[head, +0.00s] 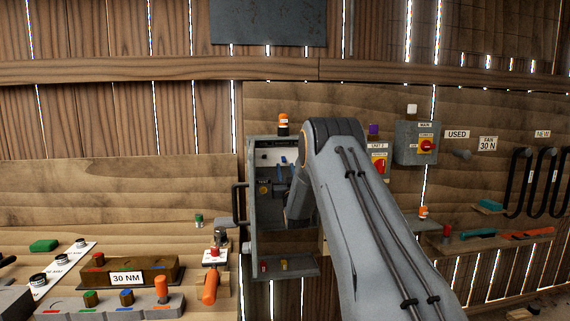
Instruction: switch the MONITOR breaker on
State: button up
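An open grey cabinet (254,210) is mounted on the wooden wall in the middle of the head view. Inside its upper part is a pale panel (265,157) with small dark and blue parts. No MONITOR label is readable, so I cannot tell which part is that breaker or how it is set. My arm reaches up from the lower right and bends down in front of the cabinet's right side. My gripper end (297,203) is at the cabinet opening, partly hidden by my arm. Its fingers cannot be made out, nor any contact.
An orange-topped lamp (283,124) sits on the cabinet. A grey MAIN switch box (416,143) with a red knob is to the right. A bench at left holds a brown 30 NM block (127,270) and several tools. A shelf (500,243) at right holds tools.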

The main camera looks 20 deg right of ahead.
aim_at(284, 159)
jog(key=shift+p+x, duration=0.35)
jog(key=shift+x, duration=1.45)
grip_shut()
